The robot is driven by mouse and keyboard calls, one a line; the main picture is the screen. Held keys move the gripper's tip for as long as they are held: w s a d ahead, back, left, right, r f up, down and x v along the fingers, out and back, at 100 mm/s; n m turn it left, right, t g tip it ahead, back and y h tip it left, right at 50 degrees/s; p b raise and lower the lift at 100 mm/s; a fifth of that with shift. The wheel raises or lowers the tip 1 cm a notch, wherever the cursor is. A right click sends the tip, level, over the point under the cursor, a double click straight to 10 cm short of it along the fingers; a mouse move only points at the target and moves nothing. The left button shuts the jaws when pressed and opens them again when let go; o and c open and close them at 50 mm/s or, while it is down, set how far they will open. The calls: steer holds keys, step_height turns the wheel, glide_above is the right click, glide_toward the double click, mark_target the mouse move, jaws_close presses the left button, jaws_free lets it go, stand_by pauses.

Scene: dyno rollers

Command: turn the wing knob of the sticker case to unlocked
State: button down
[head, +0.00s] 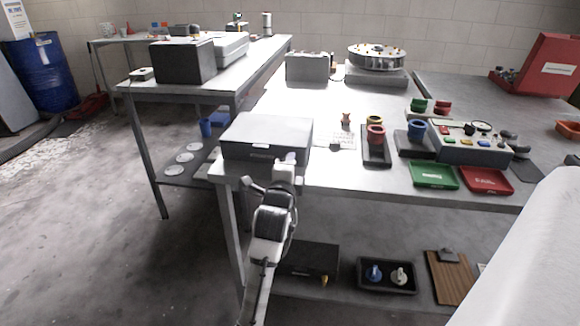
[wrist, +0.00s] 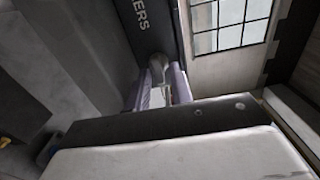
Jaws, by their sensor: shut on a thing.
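The sticker case (head: 265,133) is a closed grey box at the front left corner of the near table. Its dark face with part of its lettering shows in the wrist view (wrist: 132,35). My gripper (head: 288,165) is at the front of the case, near its right end. In the wrist view, the two pale fingers of my gripper (wrist: 160,85) are shut on the grey wing knob (wrist: 157,66), one on each side. The fingers and wrist body hide part of the knob, and I cannot tell its lock marking. In the head view my gripper hides the knob.
A dark tray with cups (head: 376,150) stands right of the case. A green tray (head: 434,175) and a red tray (head: 485,181) lie near the front edge. Below, a shelf holds a dark box (head: 308,262) and a black tray (head: 386,288). Open floor lies left.

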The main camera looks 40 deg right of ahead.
steer(key=c, duration=1.5)
jaws_free()
steer(key=shift+c, duration=0.2)
